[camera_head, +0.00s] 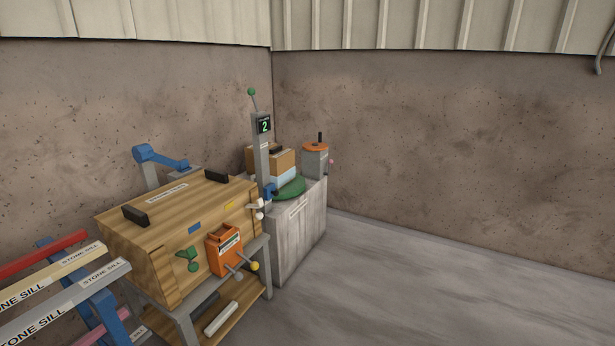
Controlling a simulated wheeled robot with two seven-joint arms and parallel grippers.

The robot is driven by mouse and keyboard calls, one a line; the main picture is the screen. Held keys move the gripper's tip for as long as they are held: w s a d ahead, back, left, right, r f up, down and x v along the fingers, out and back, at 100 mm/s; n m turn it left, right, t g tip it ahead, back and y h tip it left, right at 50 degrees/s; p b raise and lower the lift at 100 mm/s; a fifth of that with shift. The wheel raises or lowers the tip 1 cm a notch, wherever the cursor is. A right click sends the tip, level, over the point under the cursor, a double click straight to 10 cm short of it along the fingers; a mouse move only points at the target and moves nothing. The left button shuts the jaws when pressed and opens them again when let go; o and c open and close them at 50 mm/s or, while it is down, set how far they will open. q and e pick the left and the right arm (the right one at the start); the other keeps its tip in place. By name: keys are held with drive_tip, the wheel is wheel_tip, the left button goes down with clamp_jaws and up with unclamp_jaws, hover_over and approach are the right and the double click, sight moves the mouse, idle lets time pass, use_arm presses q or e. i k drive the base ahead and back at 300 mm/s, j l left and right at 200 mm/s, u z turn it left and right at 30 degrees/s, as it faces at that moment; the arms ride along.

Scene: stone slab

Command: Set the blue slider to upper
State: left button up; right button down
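A small blue part (270,190) sits low on the upright grey post (262,150), and it may be the blue slider. The post carries a dark display reading "2" (264,125) and a green-knobbed lever (252,92) on top. I cannot tell for sure which blue part is the slider, and no setting marks are readable. Neither of my grippers is in view.
The wooden chest (165,225) with black handles stands on a grey-legged table. An orange box (224,250) with levers juts from its front. A grey cabinet (298,235) stands behind right. Bars labelled "STONE SILL" (75,262) lie lower left. Floor at right is clear.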

sight(270, 191)
drive_tip(key=i+l+u, duration=0.1)
drive_tip(key=i+u, duration=0.3)
drive_tip(key=i, duration=0.15)
drive_tip(key=i+l+u, duration=0.4)
drive_tip(key=i, duration=0.15)
drive_tip(key=i+l+u, duration=0.85)
drive_tip(key=i+l, duration=0.05)
drive_tip(key=l, duration=0.05)
